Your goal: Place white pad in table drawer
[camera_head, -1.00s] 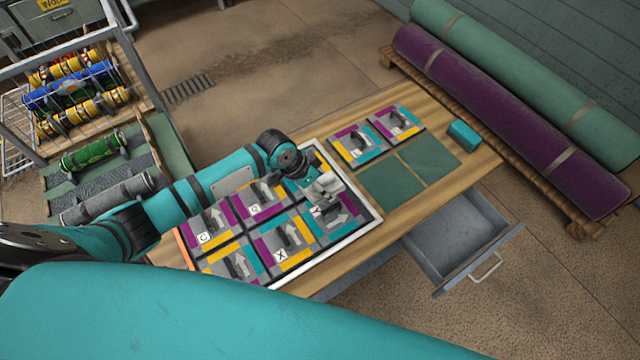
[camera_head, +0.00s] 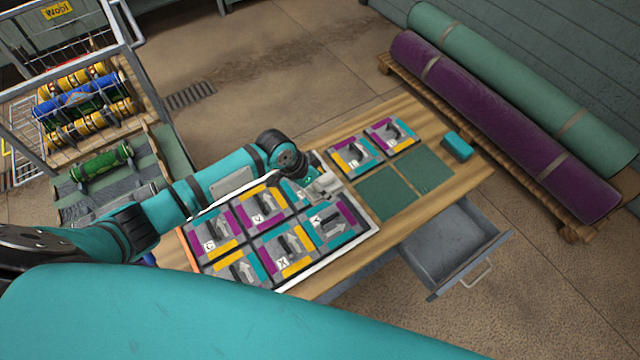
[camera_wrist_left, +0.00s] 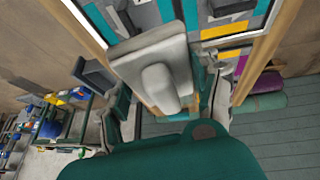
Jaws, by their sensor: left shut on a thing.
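The white pad (camera_wrist_left: 145,62) is a pale grey-white block with a rounded raised grip, large in the left wrist view. My left gripper (camera_wrist_left: 168,108) is shut on it, with a finger on each side of the raised grip. In the head view my left gripper (camera_head: 322,186) is over the upper right part of the white-framed tray, and the pad is small and partly hidden there. The table drawer (camera_head: 450,248) is pulled open at the table's front right side. Its visible inside looks empty. My right gripper is not in view.
The white-framed tray (camera_head: 376,222) holds several colourful tiles. Two more tiles (camera_head: 353,155), dark green squares (camera_head: 386,192) and a teal block (camera_head: 457,146) lie on the table (camera_head: 478,172). Rolled rugs (camera_head: 500,120) lie behind. A roller rack (camera_head: 85,100) stands at left.

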